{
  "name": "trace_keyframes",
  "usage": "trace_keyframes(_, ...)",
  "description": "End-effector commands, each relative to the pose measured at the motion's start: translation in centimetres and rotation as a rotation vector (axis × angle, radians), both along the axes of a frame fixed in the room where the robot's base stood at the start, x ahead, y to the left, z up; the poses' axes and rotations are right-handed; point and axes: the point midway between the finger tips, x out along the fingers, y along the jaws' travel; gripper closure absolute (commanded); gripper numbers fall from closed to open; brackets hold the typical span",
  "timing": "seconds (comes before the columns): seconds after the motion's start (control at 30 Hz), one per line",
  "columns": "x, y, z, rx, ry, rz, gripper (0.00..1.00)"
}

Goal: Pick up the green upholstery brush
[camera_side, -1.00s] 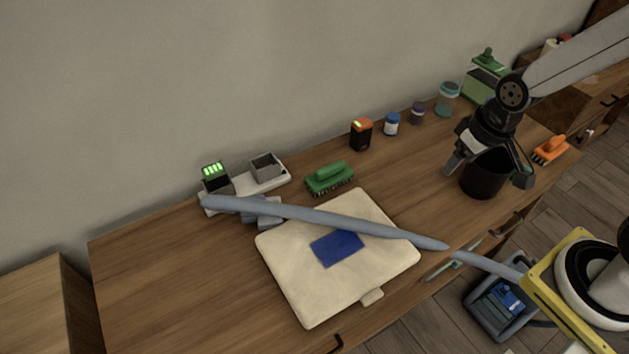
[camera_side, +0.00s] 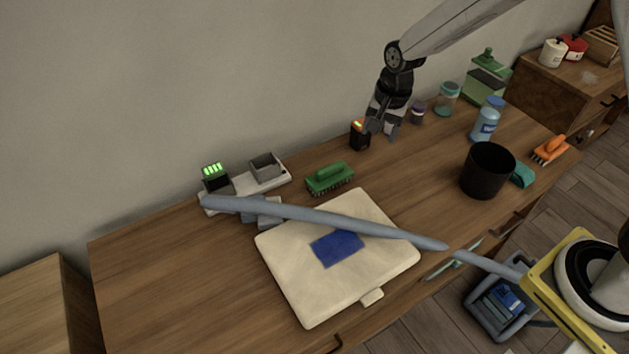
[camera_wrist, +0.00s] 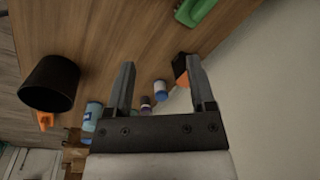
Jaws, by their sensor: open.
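The green upholstery brush (camera_side: 330,178) lies on the wooden desk, handle up and bristles down, between the white charger base and the black-and-orange battery. In the wrist view part of the green brush (camera_wrist: 196,10) shows at the top edge, beyond the fingertips. My gripper (camera_side: 381,130) is open and empty, to the right of the brush and above the back of the desk, by the battery. In the wrist view the two fingers of my gripper (camera_wrist: 160,65) stand apart with nothing between them but the desk and a small jar farther off.
The battery (camera_side: 358,135) stands by my gripper. A grey vacuum tube (camera_side: 330,217) lies across a cream bag (camera_side: 290,290) in front of the brush. The charger base (camera_side: 245,185) is left of it. A black cup (camera_side: 487,170) and blue bottle (camera_side: 485,120) stand right.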

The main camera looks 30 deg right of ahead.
Motion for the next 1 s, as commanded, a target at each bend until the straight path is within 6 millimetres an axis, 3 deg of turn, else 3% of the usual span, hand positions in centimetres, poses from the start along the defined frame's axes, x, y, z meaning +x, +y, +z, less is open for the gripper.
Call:
trace_keyframes(0.2,4.2,1.8,-3.1,0.043,0.06,-0.252,0.29)
trace_keyframes(0.5,8.1,4.2,-7.3,0.084,0.137,-0.568,0.29)
trace_keyframes(0.7,9.1,4.9,-8.6,0.094,0.162,-0.671,0.29)
trace_keyframes(1.0,9.2,5.1,-9.1,0.095,0.166,-0.688,0.29)
